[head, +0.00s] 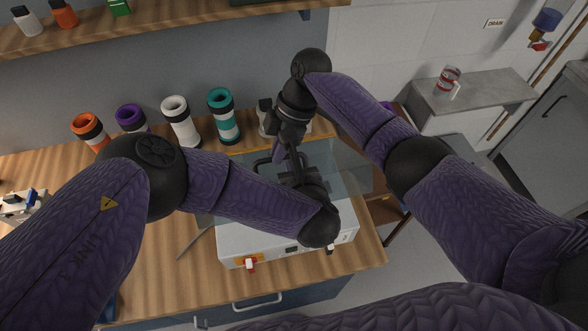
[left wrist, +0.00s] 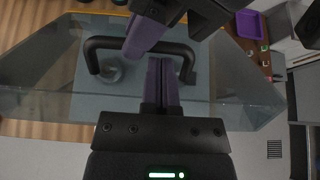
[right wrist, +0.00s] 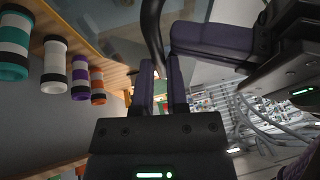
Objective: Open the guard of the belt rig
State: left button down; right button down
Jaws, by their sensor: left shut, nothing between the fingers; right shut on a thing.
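The belt rig (head: 235,243) is a pale box on the wooden bench, partly hidden by my left arm. Its clear guard (head: 350,165) shows above the body and fills much of the left wrist view (left wrist: 40,85). The black guard handle (left wrist: 96,55) is a bent bar, also seen in the head view (head: 262,162). My right gripper (head: 280,150) is shut on the handle; its purple fingers (right wrist: 160,75) have the dark bar between them. My left gripper (left wrist: 162,65) is shut and empty, close to the handle and right gripper. The guard's exact angle is unclear.
Several ringed tubes stand along the back of the bench, including a teal one (head: 223,115) and a white one (head: 180,120). A shelf (head: 180,25) runs above. A grey side counter (head: 480,95) holds a mug (head: 448,80).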

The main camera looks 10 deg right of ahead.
pick_arm(q)
jog(key=shift+w+r+g, duration=0.15)
jog(key=shift+r+g, duration=0.1)
jog(key=shift+g, duration=0.05)
pick_arm(e)
jog(key=shift+w+f, duration=0.1)
pick_arm(q)
jog(key=shift+w+f, duration=0.1)
jog(key=shift+w, duration=0.1)
pick_arm(e)
jog(key=c, duration=0.7)
grip_release()
jog(key=shift+w, duration=0.15)
jog(key=shift+o, duration=0.2)
